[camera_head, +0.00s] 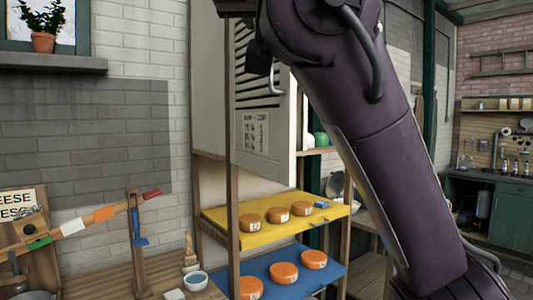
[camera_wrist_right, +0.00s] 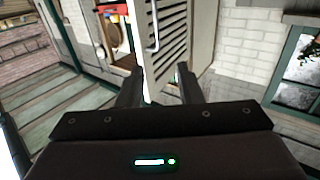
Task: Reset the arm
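My right arm (camera_head: 375,150) is a large dark purple arm that crosses the head view from the lower right up to the top. In the right wrist view my right gripper (camera_wrist_right: 158,88) has its two dark fingers apart, with no object seen held between them. A pale louvred panel (camera_wrist_right: 172,40) shows behind and between the fingers. The same panel (camera_head: 262,85) stands left of the arm in the head view. My left gripper is in neither view.
A shelf has a yellow board (camera_head: 262,236) and a blue board (camera_head: 328,272), each with several orange cheese wheels. A wooden table with a small bowl (camera_head: 196,281) is at left. A green cabinet (camera_head: 510,213) stands at far right.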

